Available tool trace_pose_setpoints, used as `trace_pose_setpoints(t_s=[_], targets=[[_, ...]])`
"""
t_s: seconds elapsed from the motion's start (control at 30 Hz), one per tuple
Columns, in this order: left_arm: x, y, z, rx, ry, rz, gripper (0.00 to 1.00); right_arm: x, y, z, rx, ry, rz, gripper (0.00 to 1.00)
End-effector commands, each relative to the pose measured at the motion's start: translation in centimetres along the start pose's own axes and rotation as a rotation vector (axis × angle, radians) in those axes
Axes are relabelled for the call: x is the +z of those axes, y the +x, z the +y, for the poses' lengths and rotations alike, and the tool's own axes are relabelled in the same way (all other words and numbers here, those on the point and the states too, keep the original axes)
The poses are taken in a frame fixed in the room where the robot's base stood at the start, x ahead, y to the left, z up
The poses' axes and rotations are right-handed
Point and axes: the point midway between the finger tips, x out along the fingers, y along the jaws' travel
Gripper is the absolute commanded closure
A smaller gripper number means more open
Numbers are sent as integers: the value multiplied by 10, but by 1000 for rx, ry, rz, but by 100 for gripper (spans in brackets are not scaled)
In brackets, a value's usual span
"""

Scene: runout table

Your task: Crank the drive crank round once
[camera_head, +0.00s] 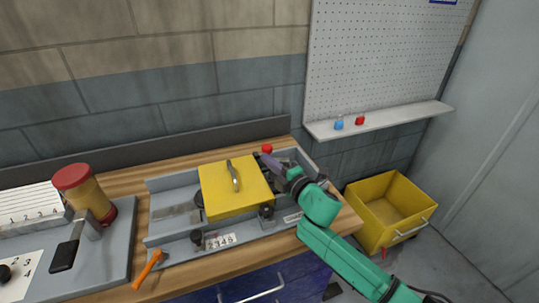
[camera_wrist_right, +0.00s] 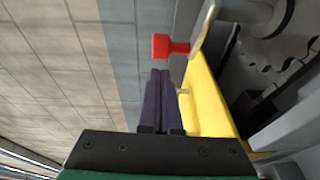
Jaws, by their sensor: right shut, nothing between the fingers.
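The drive crank has a red knob (camera_head: 267,148) at the back right of the grey runout table (camera_head: 160,228). In the right wrist view the red knob (camera_wrist_right: 163,46) stands out from a pale crank arm (camera_wrist_right: 204,27). My right gripper (camera_head: 266,159) comes in from the right, its dark fingers just in front of the knob in the head view. In the right wrist view its fingers (camera_wrist_right: 160,74) are together and empty, and a small gap shows between them and the knob. My left gripper is not in view.
A yellow cover (camera_head: 222,198) with a handle sits on the table beside my right gripper. An orange-handled tool (camera_head: 150,268) lies at the front left. A red-lidded jar (camera_head: 88,197) stands at left. A yellow bin (camera_head: 385,200) is at right, below a wall shelf (camera_head: 380,120).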

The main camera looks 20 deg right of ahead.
Motion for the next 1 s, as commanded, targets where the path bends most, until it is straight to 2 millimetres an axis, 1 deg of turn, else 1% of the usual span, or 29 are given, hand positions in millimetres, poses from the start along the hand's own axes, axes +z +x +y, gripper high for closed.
trace_pose_setpoints(t_s=[0.03,0.13,0.47,1.0], targets=[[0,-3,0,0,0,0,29,3,4,2,0,0,0,100],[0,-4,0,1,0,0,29,7,7,0,0,1,0,100],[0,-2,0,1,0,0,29,7,7,-1,0,1,-1,100],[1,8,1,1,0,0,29,6,12,-1,4,4,-80,100]])
